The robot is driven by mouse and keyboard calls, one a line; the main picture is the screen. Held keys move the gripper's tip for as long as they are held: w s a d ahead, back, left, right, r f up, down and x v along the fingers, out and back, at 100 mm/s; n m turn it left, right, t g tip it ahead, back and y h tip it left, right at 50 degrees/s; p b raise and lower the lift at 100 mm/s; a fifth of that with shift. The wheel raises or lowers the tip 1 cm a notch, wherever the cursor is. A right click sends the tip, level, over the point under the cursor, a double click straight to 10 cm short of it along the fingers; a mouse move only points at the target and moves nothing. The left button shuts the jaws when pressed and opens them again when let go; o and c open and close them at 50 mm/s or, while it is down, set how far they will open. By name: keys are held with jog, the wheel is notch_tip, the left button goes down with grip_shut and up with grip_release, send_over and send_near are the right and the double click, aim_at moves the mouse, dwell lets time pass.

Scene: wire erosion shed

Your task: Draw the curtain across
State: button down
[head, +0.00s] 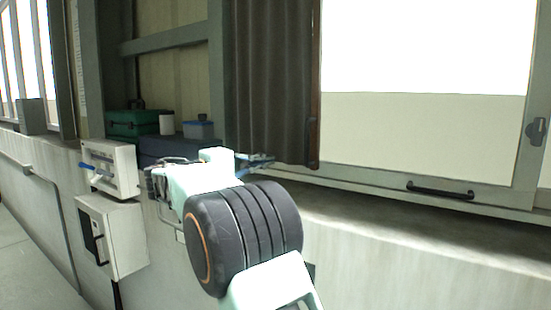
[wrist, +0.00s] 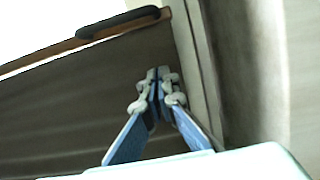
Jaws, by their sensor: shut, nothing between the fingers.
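The dark grey curtain (head: 268,80) hangs at the left side of the bright window, its folds bunched together. Its right edge is a brown strip with a dark handle (head: 313,140) near the bottom. In the wrist view the curtain (wrist: 90,100) fills the left, with the brown edge and black handle (wrist: 120,22) at the top. My gripper (head: 268,160) is in front of the curtain's lower part, left of the handle. In the wrist view my gripper (wrist: 158,74) has its fingertips together, empty, apart from the handle. Whether the fingers touch the cloth cannot be told.
The window (head: 425,100) right of the curtain is uncovered, with a black bar handle (head: 440,190) on its lower frame. A ledge (head: 430,225) runs below. Left are a green case (head: 130,122), a white cylinder (head: 166,123), a blue box (head: 170,148) and wall-mounted boxes (head: 122,240).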

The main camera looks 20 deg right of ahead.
jog(key=d+p, duration=0.3)
jog(key=d, duration=0.7)
jog(key=shift+w+d, duration=0.15)
jog(key=shift+d, duration=0.1)
